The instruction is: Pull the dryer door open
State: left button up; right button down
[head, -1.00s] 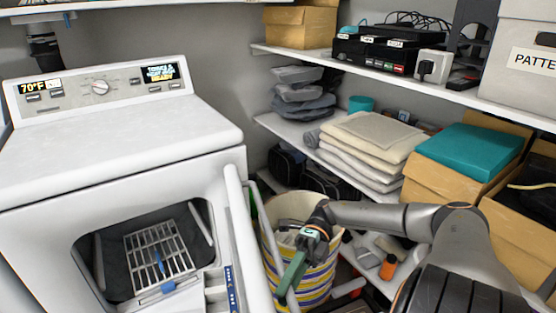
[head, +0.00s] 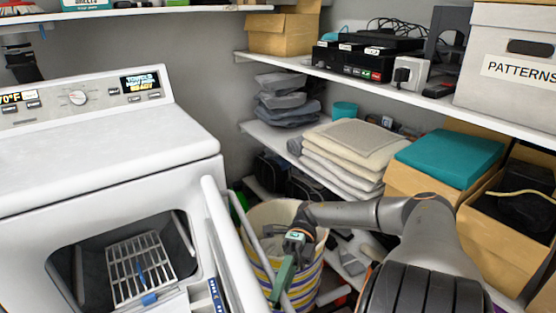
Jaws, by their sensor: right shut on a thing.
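The white dryer (head: 100,160) stands at the left. Its front opening (head: 176,240) is exposed, with a white rack (head: 127,270) inside. The dryer door (head: 228,245) stands swung out at the right of the opening, seen nearly edge-on. A light bar handle (head: 262,245) runs along the door's outer side. My right gripper (head: 281,284) reaches in from the right and is shut on the door handle, its green finger pointing down. The exact contact is partly hidden by the finger. My left gripper is not in view.
A striped basket (head: 312,270) stands right behind my right gripper. Shelves at the right hold folded towels (head: 345,150), a teal-topped box (head: 450,158) and a box marked PATTERNS (head: 515,65). Room between door and shelving is narrow.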

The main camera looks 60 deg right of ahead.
jog(key=shift+w, duration=0.1)
jog(key=c, duration=0.8)
grip_release()
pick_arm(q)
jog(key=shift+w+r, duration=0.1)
pick_arm(e)
jog(key=shift+o, duration=0.2)
jog(key=shift+d, duration=0.35)
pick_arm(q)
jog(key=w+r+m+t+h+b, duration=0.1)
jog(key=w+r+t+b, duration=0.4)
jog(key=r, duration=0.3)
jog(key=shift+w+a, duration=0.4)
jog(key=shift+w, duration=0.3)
pick_arm(e)
jog(key=v, duration=0.6)
jog(key=shift+d, duration=0.4)
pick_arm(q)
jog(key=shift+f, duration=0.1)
pick_arm(e)
jog(key=shift+r, duration=0.1)
